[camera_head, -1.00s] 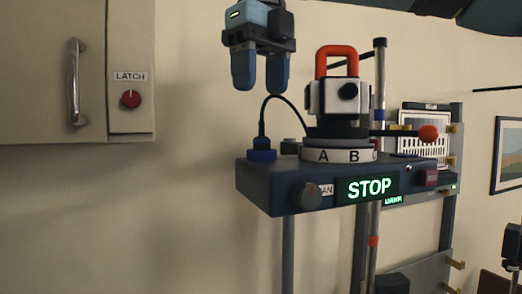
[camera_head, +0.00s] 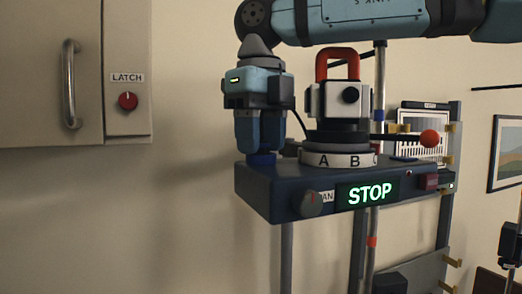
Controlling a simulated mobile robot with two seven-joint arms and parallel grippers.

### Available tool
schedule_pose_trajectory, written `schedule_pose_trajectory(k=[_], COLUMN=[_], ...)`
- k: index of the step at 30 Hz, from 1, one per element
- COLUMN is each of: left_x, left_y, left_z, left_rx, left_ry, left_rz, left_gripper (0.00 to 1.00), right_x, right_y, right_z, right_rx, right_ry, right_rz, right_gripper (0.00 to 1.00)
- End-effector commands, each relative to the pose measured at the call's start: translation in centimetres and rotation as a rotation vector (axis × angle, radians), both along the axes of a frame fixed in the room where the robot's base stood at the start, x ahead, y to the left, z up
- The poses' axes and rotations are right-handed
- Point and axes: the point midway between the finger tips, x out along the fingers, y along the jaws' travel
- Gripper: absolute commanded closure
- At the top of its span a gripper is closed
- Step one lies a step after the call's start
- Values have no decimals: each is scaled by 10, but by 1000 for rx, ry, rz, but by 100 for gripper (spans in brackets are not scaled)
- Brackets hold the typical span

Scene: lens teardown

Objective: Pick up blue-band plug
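The blue-band plug stands at the left end of the dark bench top. Its blue band (camera_head: 261,159) shows just below my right fingers, and its black upper body is hidden behind them. My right gripper (camera_head: 260,146) points straight down over the plug, with its blue fingertips at the height of the band. The fingers look close together, but I cannot see whether they press on the plug. The black cable (camera_head: 300,122) runs from behind the gripper toward the white device. My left gripper is not in view.
Close to the right of the gripper stands a white device (camera_head: 331,100) with a red handle (camera_head: 322,66) on a lettered ring (camera_head: 335,160). The bench (camera_head: 262,190) carries a knob (camera_head: 311,203) and a lit STOP sign (camera_head: 368,193). A wall cabinet (camera_head: 35,85) is at left.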

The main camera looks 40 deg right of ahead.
Motion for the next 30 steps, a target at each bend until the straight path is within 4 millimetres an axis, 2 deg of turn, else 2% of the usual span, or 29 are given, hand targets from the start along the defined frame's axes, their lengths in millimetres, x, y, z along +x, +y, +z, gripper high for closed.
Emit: schedule_pose_trajectory(k=[1, 4, 5, 17, 23, 30], left_x=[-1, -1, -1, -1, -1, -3], left_y=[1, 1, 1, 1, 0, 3], left_z=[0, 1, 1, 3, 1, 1], left_rx=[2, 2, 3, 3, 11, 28], left_ry=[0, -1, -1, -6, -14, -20], left_rz=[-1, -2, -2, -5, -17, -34], left_gripper=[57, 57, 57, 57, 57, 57], right_x=[0, 0, 0, 0, 1, 1], right_y=[0, 0, 0, 0, 0, 0], right_z=[0, 0, 0, 7, 34, 79], right_rx=[0, 0, 0, 0, 2, 2], right_ry=[0, 0, 0, -1, -2, -2], right_rz=[0, 0, 0, 0, 0, -1], right_gripper=[69, 92, 95, 95, 95, 95])
